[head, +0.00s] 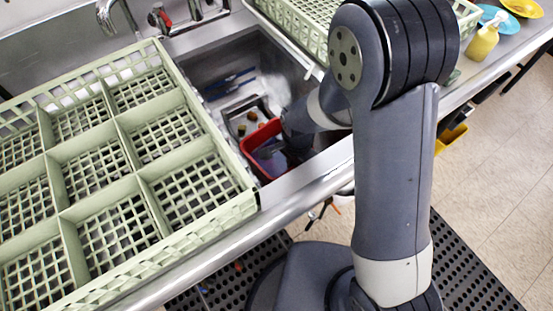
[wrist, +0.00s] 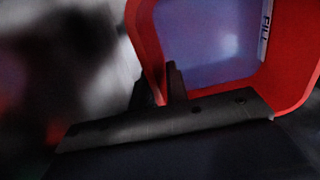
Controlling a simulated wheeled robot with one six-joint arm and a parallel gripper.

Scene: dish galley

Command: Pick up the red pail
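The red pail (head: 246,147) is in the steel sink basin in the head view, near its front side. It is partly hidden by my arm. In the wrist view the pail (wrist: 290,95) fills the upper right, with a bluish inside and a white strip marked FILL. My gripper (wrist: 160,85) is at the pail's near left wall, one dark finger on each side of it. The fingers are close together with the red wall between them, so it is shut on the pail. In the head view the fingertips are hard to make out. I cannot tell whether the pail touches the basin floor.
A pale green dish rack (head: 150,178) with compartments stands left of the basin (head: 215,62). Another green rack (head: 290,22) is behind. A small tray (head: 233,122) with food bits and blue items (head: 230,82) lie in the basin. A yellow bottle (head: 484,42) stands far right.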

